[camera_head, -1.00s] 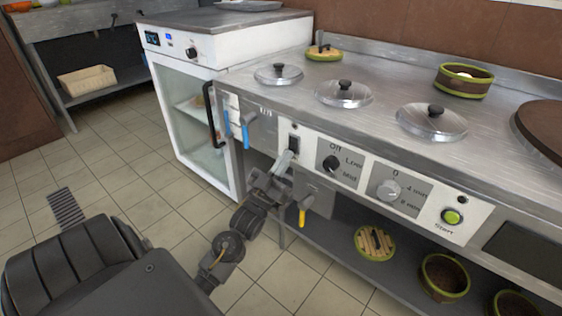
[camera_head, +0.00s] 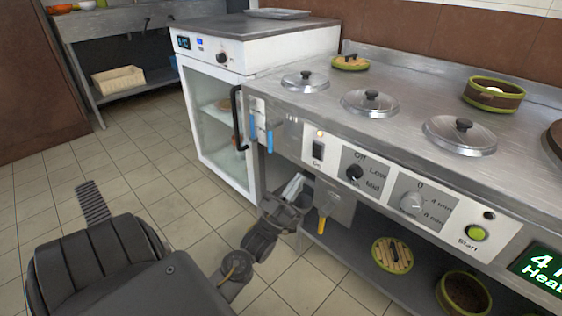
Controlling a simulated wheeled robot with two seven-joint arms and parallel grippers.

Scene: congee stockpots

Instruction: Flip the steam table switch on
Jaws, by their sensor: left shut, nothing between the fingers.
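The steam table (camera_head: 330,117) runs along the right, with lidded wells on top and a sloped control panel in front. The black rocker switch (camera_head: 318,150) is at the left end of this panel, uncovered, with a small glowing light (camera_head: 321,133) above it. The display (camera_head: 545,270) at the lower right is lit, with green-white text that starts with "4" and "Hea". My left gripper (camera_head: 294,186) is shut and empty, below and left of the switch and apart from it. My right gripper is not in view.
A dial (camera_head: 354,172), a timer knob (camera_head: 412,203) and a green Start button (camera_head: 476,233) sit right of the switch. A yellow-handled tool (camera_head: 322,225) hangs below the panel. A glass-door cabinet (camera_head: 218,128) stands left. Open tiled floor lies in front.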

